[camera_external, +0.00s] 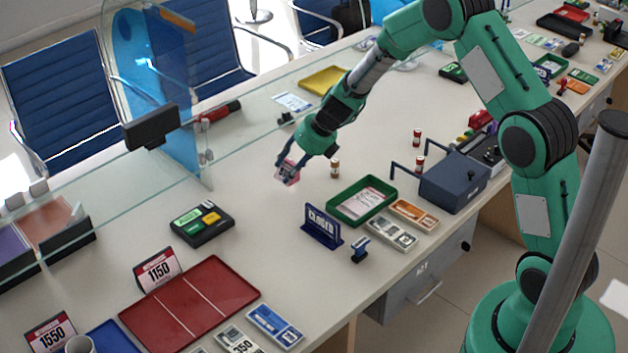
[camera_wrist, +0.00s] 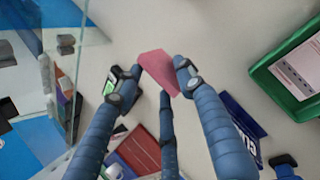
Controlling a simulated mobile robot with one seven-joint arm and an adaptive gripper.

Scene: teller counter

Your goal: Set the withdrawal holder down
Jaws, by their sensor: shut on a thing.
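My gripper (camera_external: 289,165) is shut on a small pink holder (camera_external: 288,174), which I take to be the withdrawal holder, and has it above the pale counter (camera_external: 262,222). In the wrist view, the gripper's blue fingers (camera_wrist: 150,84) close around the pink holder (camera_wrist: 160,70), which looks tilted. Any print on it is too small to read. The fingers hide part of it. I cannot tell how far it is above the counter.
A blue sign (camera_external: 322,226), a green tray (camera_external: 345,203) and a black box (camera_external: 202,224) stand nearby. A red tray (camera_external: 215,285) with a 1150 sign (camera_external: 158,270) is lower left. A glass screen (camera_external: 240,135) runs behind. The counter between the black box and blue sign is bare.

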